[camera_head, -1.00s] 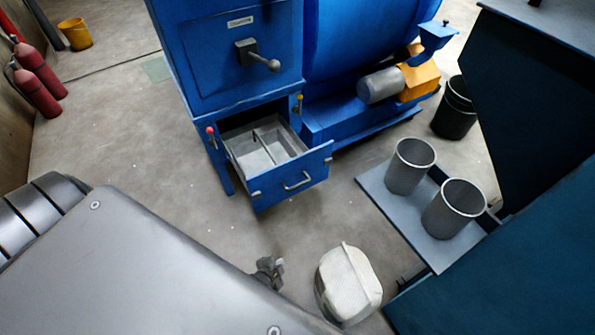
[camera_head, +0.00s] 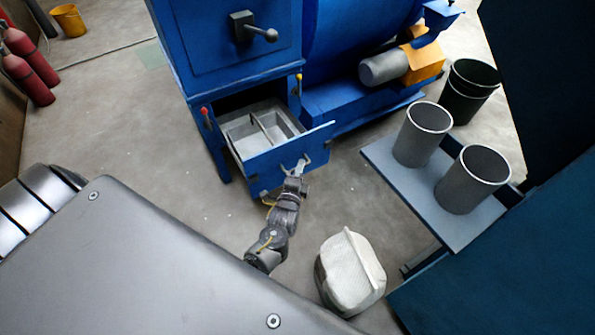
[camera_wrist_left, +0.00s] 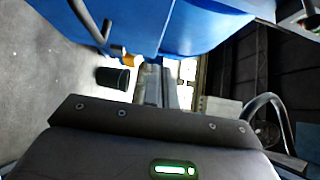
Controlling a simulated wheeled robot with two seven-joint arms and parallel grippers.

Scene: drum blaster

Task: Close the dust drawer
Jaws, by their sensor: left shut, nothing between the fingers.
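The dust drawer (camera_head: 264,166) has a blue front and a grey divided tray inside. It stands pulled out below the blue cabinet (camera_head: 230,55). My left gripper (camera_head: 298,163) is at the drawer's front face, over the handle, which it mostly hides. Its fingers are shut with nothing seen between them; whether they touch the front I cannot tell. My right gripper is not in view.
A white container (camera_head: 349,272) stands on the floor right of my left arm. Two grey buckets (camera_head: 423,134) stand on a low platform (camera_head: 400,185) at right. A black bin (camera_head: 468,92) stands behind them. Red extinguishers (camera_head: 28,65) are at far left. The floor left of the drawer is clear.

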